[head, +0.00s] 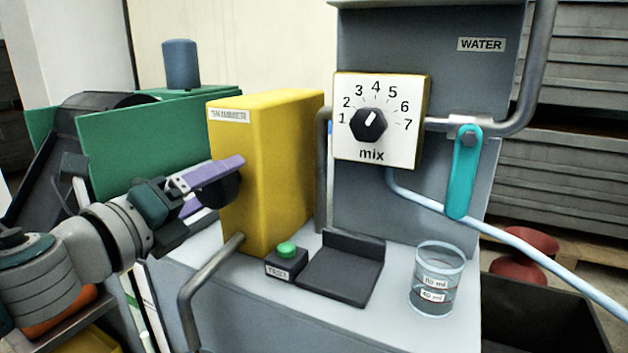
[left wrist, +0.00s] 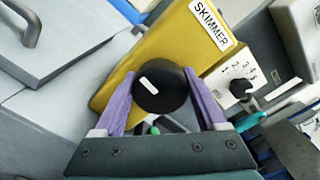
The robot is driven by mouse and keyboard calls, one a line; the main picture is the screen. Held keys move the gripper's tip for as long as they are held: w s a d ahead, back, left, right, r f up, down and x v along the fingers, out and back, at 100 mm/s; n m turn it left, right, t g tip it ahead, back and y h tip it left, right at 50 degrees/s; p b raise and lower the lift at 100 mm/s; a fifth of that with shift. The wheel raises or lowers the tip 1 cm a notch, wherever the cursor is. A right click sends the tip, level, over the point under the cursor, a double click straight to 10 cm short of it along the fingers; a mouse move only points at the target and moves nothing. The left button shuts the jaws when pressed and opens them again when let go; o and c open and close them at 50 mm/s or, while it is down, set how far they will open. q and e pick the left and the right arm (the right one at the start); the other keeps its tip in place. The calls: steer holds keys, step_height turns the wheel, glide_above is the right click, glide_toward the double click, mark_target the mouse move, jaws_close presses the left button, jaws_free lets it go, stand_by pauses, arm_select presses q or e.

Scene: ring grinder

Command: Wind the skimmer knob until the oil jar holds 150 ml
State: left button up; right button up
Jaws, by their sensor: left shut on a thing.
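The yellow skimmer box (head: 273,160) with a SKIMMER label stands left of the middle. Its round black knob (left wrist: 161,91) with a white mark sits between the two purple fingers of my left gripper (left wrist: 158,80) in the left wrist view. The fingers are shut on the knob's sides. In the head view the left gripper (head: 222,182) reaches the box's left face, and the knob is mostly hidden. I cannot make out an oil jar under the bent grey pipe (head: 188,290) below the box. My right gripper is not in view.
A clear beaker (head: 436,280) marked 80 ml and 40 ml stands on the right of the bench. A green TEST button (head: 286,249) and black tray (head: 341,272) lie between. The mix dial (head: 369,123) and teal lever (head: 462,175) are on the grey panel.

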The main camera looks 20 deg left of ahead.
arm_select(q)
steer(key=shift+m, duration=0.4)
steer(key=o, duration=1.3)
steer(key=s, duration=1)
steer(key=shift+a, duration=0.35)
